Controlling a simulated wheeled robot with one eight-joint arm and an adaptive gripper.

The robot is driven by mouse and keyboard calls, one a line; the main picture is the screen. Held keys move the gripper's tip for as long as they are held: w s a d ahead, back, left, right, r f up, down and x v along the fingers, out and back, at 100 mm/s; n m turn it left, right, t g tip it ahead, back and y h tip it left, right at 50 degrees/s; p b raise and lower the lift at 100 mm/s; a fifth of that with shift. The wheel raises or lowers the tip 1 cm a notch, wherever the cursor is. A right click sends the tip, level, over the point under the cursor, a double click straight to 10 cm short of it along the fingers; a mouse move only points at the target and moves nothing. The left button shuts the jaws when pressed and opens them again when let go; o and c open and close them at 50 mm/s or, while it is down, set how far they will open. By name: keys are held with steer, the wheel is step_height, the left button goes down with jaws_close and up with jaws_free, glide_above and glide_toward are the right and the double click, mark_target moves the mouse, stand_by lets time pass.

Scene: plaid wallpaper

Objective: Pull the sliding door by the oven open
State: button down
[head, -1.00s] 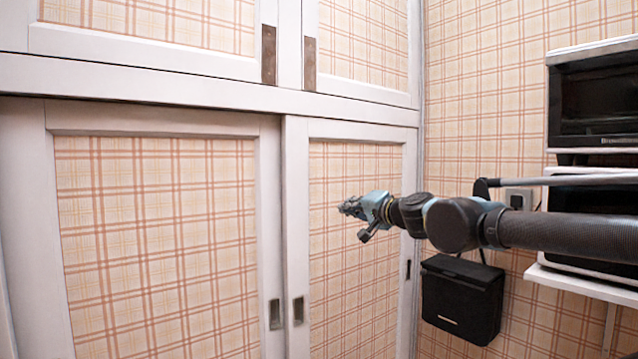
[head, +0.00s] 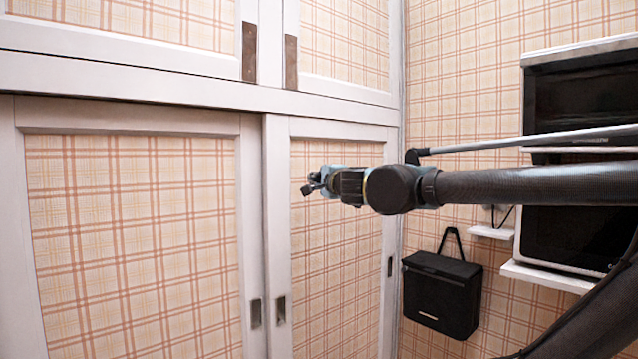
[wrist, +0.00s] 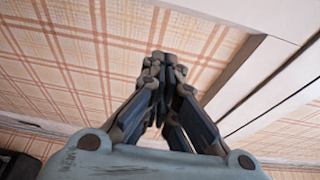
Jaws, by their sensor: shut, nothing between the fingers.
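The sliding door (head: 330,255) nearest the oven is the lower right door, with a white frame and plaid panel. It stands shut beside the left lower door (head: 130,240). It has a recessed handle (head: 281,310) on its left stile and a smaller dark one (head: 390,266) on its right stile. My gripper (head: 312,185) is in front of the door's upper panel, above the left handle. In the wrist view its fingers (wrist: 163,60) meet at the tips and hold nothing. Plaid panel and a white frame strip show beyond them. I cannot tell the gap to the door.
A black oven (head: 575,90) stands on the right, with another dark appliance (head: 565,235) below it on a white shelf (head: 545,277). A black box (head: 442,295) hangs on the wall right of the door. Upper cupboard doors (head: 345,45) sit above.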

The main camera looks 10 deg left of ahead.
mark_target(296, 177)
steer(key=x, duration=0.6)
steer(key=shift+a, duration=0.2)
steer(key=shift+s+a, duration=0.55)
steer(key=shift+s, duration=0.2)
steer(key=shift+s+a, duration=0.55)
steer(key=shift+s, duration=0.2)
